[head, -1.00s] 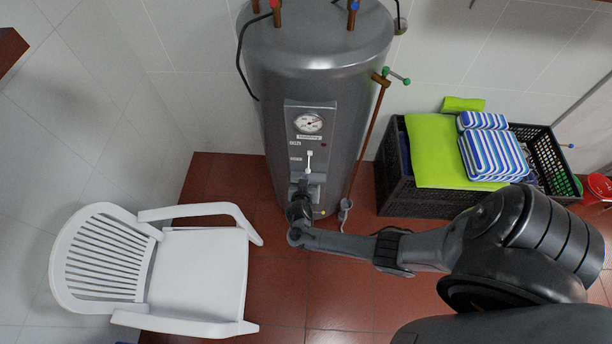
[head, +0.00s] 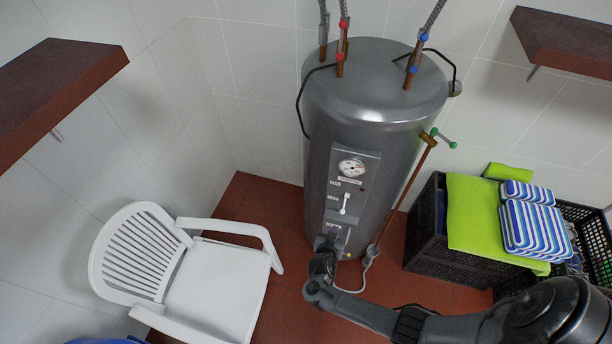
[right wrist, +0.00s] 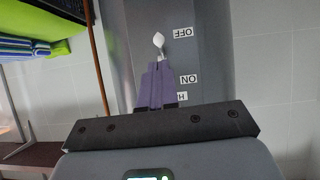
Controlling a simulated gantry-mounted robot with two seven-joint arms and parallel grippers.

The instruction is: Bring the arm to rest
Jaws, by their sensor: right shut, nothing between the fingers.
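The grey cylindrical water heater (head: 375,110) stands against the wall with a control panel on its front. The panel has a round gauge (head: 352,167) and a white lever (head: 345,203) below it. My right gripper (head: 333,232) is at the lower part of the panel, below the lever. In the right wrist view its purple fingers (right wrist: 157,68) are shut together with nothing between them. The white lever (right wrist: 158,40) shows just past their tips, beside the OFF label (right wrist: 183,33). I cannot tell whether the fingers touch it. My left gripper is not in view.
A white plastic chair (head: 222,282) stands at the left. A black crate (head: 425,250) with a green cloth (head: 475,220) and striped towels (head: 535,232) stands at the right. Brown shelves (head: 60,85) jut from the walls. A copper pipe (head: 405,190) runs beside the heater.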

